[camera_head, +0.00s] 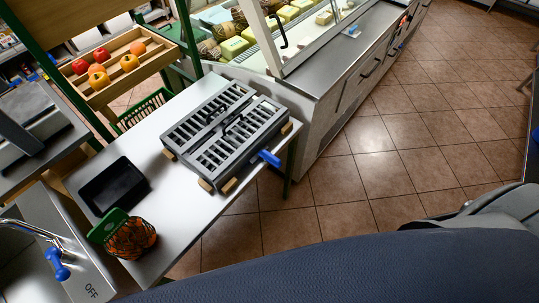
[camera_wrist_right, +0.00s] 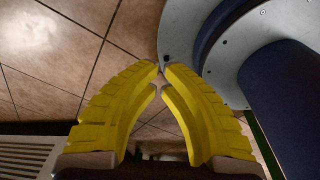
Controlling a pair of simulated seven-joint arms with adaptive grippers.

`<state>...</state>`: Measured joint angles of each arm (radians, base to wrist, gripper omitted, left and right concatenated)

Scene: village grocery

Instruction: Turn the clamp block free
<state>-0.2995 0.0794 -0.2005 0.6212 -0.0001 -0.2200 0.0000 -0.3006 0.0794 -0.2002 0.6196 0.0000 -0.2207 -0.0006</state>
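A grey slotted two-part device (camera_head: 226,130) lies on the light table and looks like the clamp block. A dark seam and dark fittings run between its two slotted halves. A blue handle (camera_head: 268,158) sticks out of its right side. Small wooden blocks (camera_head: 205,185) show at its corners. My right gripper (camera_wrist_right: 161,76), with yellow ribbed fingers, shows in the right wrist view with its fingertips together and nothing between them. It is over the tiled floor, away from the device. My left gripper is not in view.
The light table (camera_head: 190,215) also carries a black tray or pad (camera_head: 113,187) and a green-topped netted bundle (camera_head: 130,238). A sink with a blue tap handle (camera_head: 57,264) is at lower left. A fruit shelf (camera_head: 105,72) and glass cheese counter (camera_head: 300,45) stand behind. Tiled floor lies open at right.

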